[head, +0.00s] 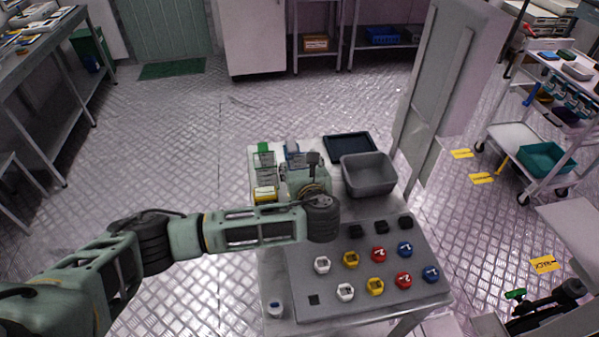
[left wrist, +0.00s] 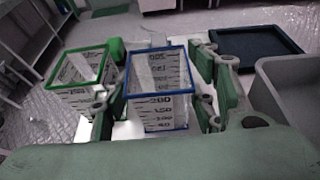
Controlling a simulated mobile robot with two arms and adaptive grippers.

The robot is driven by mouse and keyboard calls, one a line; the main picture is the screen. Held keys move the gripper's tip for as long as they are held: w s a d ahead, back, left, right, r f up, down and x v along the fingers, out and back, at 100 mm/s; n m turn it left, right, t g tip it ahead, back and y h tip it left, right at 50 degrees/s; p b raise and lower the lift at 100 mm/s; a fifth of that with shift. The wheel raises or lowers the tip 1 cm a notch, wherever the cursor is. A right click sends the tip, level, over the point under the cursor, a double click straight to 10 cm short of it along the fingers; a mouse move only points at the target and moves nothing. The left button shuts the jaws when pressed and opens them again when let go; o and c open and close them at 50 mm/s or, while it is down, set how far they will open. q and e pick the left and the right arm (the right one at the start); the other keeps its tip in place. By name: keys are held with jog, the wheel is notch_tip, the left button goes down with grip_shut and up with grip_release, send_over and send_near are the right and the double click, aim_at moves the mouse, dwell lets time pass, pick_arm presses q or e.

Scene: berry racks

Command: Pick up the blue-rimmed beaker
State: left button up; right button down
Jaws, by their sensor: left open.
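The blue-rimmed beaker (head: 292,149) stands at the far left of the small table, partly hidden by my left gripper (head: 303,166) in the head view. In the left wrist view the blue-rimmed beaker (left wrist: 160,103) is square, clear-walled with black graduation marks, and upright. My left gripper's open fingers (left wrist: 160,92) lie to its left and right; I cannot tell whether either touches it. A green-rimmed beaker (head: 264,157) stands just left of it and also shows in the left wrist view (left wrist: 82,68).
A yellow-rimmed container (head: 265,194) stands nearer on the table's left side. A grey bin (head: 369,175) and a dark tray (head: 349,147) are to the right. Several numbered coloured pieces (head: 350,259) and black blocks (head: 381,227) sit on the front board.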

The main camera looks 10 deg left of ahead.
pick_arm(q)
jog(key=shift+w, duration=0.15)
jog(key=c, duration=0.8)
